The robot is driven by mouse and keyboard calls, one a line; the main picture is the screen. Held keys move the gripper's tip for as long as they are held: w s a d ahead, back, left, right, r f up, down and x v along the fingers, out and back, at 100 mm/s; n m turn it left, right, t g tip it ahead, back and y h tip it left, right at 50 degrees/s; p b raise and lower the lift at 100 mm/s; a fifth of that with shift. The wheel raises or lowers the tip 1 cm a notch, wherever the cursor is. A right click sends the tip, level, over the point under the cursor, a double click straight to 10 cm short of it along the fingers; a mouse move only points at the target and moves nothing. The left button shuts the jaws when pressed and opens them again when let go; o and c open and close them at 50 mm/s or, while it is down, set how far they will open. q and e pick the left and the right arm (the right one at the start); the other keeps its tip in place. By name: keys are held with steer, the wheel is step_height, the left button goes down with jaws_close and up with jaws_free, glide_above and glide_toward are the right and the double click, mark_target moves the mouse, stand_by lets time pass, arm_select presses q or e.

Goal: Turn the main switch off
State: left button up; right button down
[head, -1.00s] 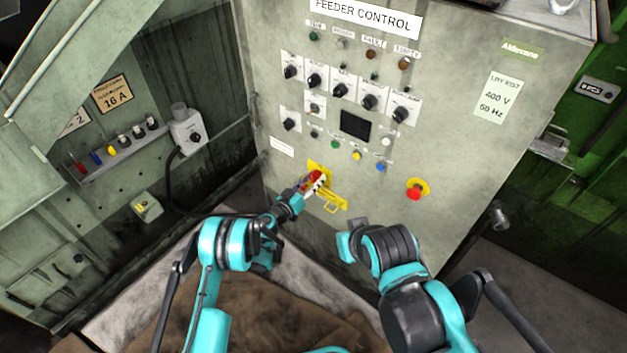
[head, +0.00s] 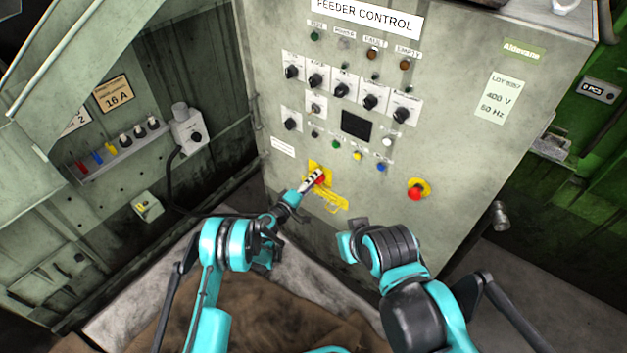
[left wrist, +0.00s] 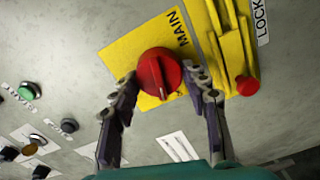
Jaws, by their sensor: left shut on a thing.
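The main switch is a red rotary knob (left wrist: 158,74) on a yellow plate (left wrist: 125,58) marked MAIN, seen in the left wrist view. In the head view the red knob (head: 320,178) shows low on the feeder control cabinet, partly covered by my left gripper (head: 314,181). In the left wrist view the left gripper (left wrist: 162,82) has one finger on each side of the knob and is shut on it. My right gripper (head: 352,228) is in front of the cabinet, apart from the switch; its finger state cannot be made out.
A yellow lockout bracket (left wrist: 228,50) with a red knob (left wrist: 247,86) sits right beside the main switch. A red emergency button (head: 415,192) is farther right on the cabinet. Rotary selectors and buttons (head: 357,155) fill the panel above.

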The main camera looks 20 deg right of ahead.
arm_select(q)
steer(key=shift+n, duration=1.5)
steer(key=o, duration=1.1)
steer(key=shift+o, duration=0.2)
